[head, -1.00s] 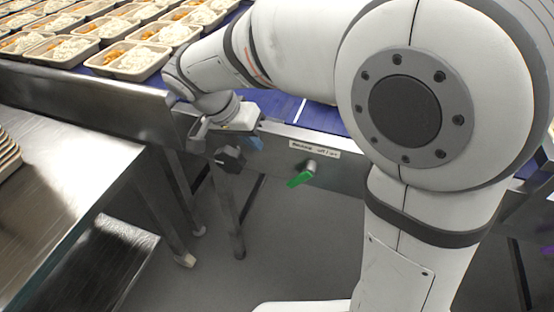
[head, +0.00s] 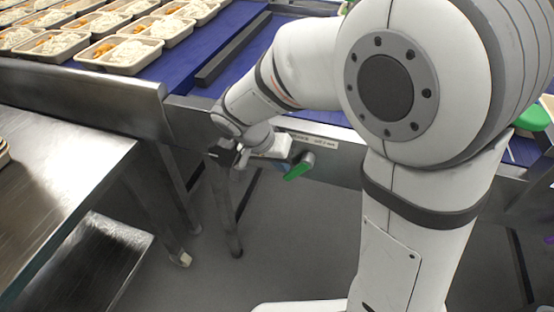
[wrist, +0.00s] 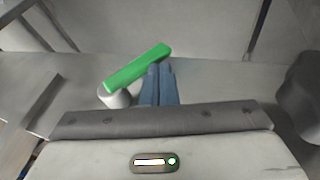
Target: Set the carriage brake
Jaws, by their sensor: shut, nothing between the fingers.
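A green lever handle (head: 298,166) on a grey pivot sits on the metal side rail below the belt, under a white label strip (head: 314,141) whose text is too blurred to read. The lever slants down to the left in the head view. In the wrist view, the green lever (wrist: 138,68) lies at a slant just beside and beyond my fingertips. My gripper (wrist: 159,70) has its blue fingers together, with nothing between them. In the head view, the fingers are mostly hidden behind my wrist. I cannot tell whether they touch the lever.
A dark knob (head: 222,152) is on the rail to the left; it also shows in the wrist view (wrist: 298,90). Trays of rice (head: 125,52) stand on the blue belt (head: 190,62). A steel table (head: 60,165) is at left. The floor below the rail is open.

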